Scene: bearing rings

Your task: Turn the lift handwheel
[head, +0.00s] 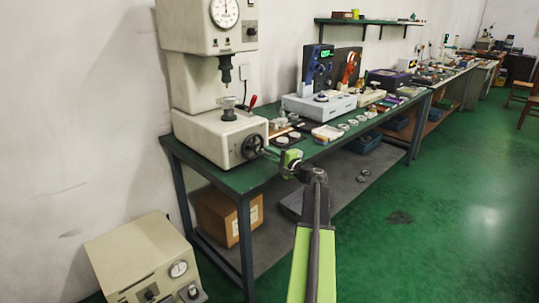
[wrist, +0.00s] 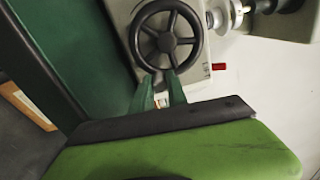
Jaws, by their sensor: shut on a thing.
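The lift handwheel (head: 253,146) is a black spoked wheel on the front of the pale tester's base. In the wrist view the handwheel (wrist: 166,20) faces me, with its rim and spokes clear. My gripper (head: 272,153) is at the wheel's right side in the head view. In the wrist view my gripper (wrist: 160,76) has its two green fingers at the lower rim, shut on the handwheel there. The exact contact is partly hidden between the fingertips.
The tester (head: 208,136) stands on a green-topped bench (head: 250,178). Several rings, a white tray (head: 327,133) and a grey instrument (head: 318,106) lie right of it. A cardboard box (head: 226,215) sits below. Another machine (head: 142,262) stands on the floor. The floor at right is open.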

